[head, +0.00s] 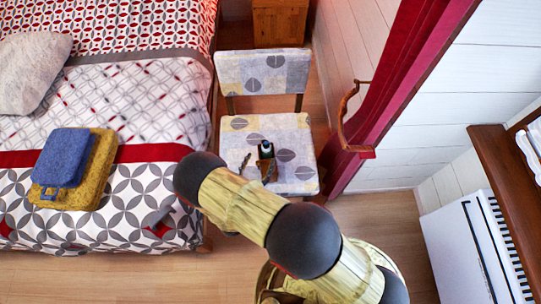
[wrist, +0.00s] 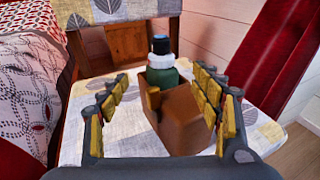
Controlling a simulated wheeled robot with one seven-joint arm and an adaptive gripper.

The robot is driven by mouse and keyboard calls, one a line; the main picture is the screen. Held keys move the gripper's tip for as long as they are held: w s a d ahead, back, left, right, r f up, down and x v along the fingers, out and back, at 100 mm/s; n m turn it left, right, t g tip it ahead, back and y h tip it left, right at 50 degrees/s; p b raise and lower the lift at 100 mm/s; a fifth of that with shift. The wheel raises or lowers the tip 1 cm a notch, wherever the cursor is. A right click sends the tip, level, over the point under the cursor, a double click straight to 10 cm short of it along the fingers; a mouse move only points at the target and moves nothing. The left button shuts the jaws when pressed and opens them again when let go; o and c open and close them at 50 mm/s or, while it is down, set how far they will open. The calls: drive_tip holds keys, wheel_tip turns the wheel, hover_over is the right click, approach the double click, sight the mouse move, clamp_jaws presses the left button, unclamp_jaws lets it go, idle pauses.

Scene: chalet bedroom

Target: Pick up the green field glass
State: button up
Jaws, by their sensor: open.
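The green field glass (wrist: 161,74) stands upright on the chair seat in the wrist view, with a white ring and a dark top. The brown box-like thing (wrist: 185,122) is in front of it and hides its lower part. In the head view the glass (head: 265,149) shows as a small dark shape near the middle of the seat. My gripper (wrist: 162,78) is open, its yellow-padded fingers to the left and right of the brown thing and the glass. I see no contact with the glass. In the head view I cannot make out the fingers clearly.
The patterned chair (head: 298,142) stands between the bed (head: 165,105) and the red curtain (head: 405,75). Its backrest (wrist: 120,42) rises behind the glass. A folded blue cloth (head: 62,157) and a yellow one (head: 95,175) lie on the bed. A white heater (head: 465,250) is at right.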

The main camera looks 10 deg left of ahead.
sight(264, 152)
drive_tip(key=b+x, duration=0.3)
drive_tip(key=x, duration=0.3)
drive_tip(key=shift+w+d+r, duration=0.1)
drive_tip(key=shift+w+r, duration=0.05)
drive_tip(key=shift+w, duration=0.45)
drive_tip(key=shift+c, duration=0.4)
drive_tip(key=c, duration=1.5)
clamp_jaws()
